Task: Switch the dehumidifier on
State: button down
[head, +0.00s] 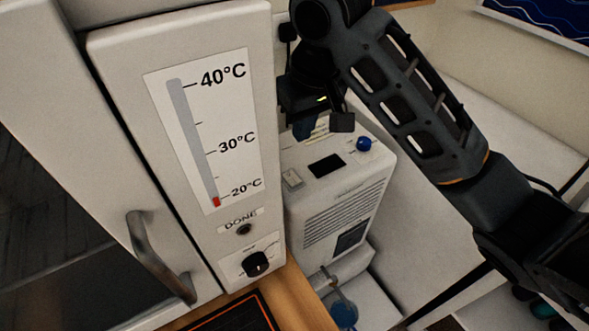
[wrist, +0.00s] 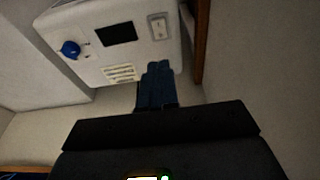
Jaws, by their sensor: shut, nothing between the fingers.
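The dehumidifier is a white box (head: 375,175) standing right of the tall thermometer cabinet in the head view. Its top panel also shows in the wrist view (wrist: 85,17). The panel carries a pale rocker switch (head: 292,179), also in the wrist view (wrist: 159,27), a dark display (head: 327,166) and a blue knob (head: 364,144). I cannot tell which way the rocker is tipped; the display looks dark. My gripper (head: 303,129) is over the back edge of the panel. In the wrist view its dark blue fingers (wrist: 158,66) are together and empty, pointing toward the switch, apparently apart from it.
The cabinet (head: 120,70) with a temperature scale, a DONE lamp and a black dial (head: 255,264) stands close on the left. A door handle (head: 160,260) juts out further left. A small blue-ended fitting (head: 344,312) is below the dehumidifier. Walls lie close behind.

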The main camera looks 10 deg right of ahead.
jog(key=s+x, duration=0.1)
jog(key=x, duration=0.1)
send_over(295, 181)
jog(key=f, duration=1)
jog(key=shift+s+d+f, duration=0.1)
jog(key=shift+s, duration=0.25)
jog(key=shift+f, duration=0.75)
